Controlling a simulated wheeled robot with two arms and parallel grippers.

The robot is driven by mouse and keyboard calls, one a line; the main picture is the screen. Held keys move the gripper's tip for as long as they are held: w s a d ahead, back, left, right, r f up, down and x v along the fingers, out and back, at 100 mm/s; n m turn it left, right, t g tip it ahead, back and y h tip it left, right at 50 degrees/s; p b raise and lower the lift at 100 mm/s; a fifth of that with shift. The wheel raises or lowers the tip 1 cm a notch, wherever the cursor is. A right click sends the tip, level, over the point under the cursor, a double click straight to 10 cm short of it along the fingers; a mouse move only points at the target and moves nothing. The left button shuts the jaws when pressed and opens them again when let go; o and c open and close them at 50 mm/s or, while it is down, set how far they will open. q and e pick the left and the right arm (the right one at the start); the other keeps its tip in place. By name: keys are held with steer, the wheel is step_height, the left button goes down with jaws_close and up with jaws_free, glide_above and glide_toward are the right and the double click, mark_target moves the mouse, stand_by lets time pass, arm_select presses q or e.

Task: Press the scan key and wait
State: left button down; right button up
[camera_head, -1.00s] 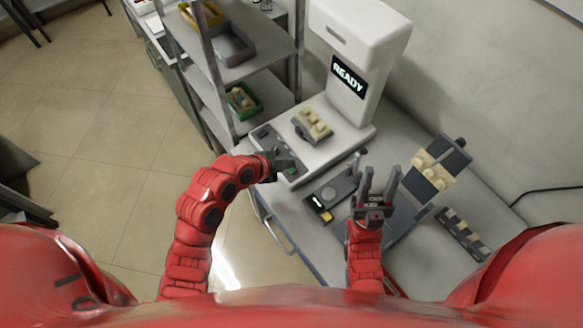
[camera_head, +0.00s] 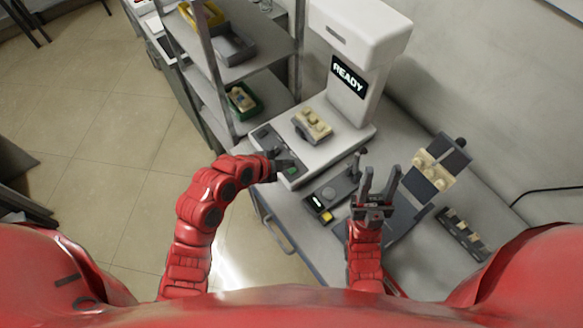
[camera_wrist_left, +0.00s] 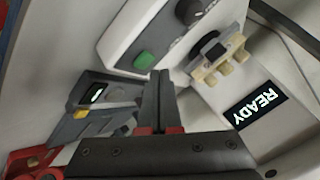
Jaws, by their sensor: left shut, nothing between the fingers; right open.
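The white scanner (camera_head: 352,45) has a dark screen reading READY (camera_head: 348,73), which also shows in the left wrist view (camera_wrist_left: 264,110). The green key (camera_head: 291,170), likely the scan key, is on the front of its base; the left wrist view shows it uncovered (camera_wrist_left: 144,61). My left gripper (camera_head: 287,163) is shut and empty, its tips close beside the green key; I cannot tell whether they touch anything. A beige block part (camera_head: 312,124) sits in a grey holder on the scanner base. My right gripper (camera_head: 380,178) is open and empty, pointing up.
A grey device with a yellow button (camera_head: 326,216) stands right of the key. A dark rack with a beige block (camera_head: 432,175) and a dark strip holder (camera_head: 462,234) lie further right. A metal shelf with bins (camera_head: 233,45) stands left of the scanner.

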arm_select(q)
steer(key=shift+f+b, duration=0.4)
steer(key=shift+b, duration=0.25)
steer(key=shift+f+b, duration=0.45)
steer(key=shift+b, duration=0.15)
stand_by(0.6)
stand_by(0.3)
steer(key=shift+r, duration=0.85)
step_height(320, 180, up, 5)
steer(key=shift+p, duration=0.75)
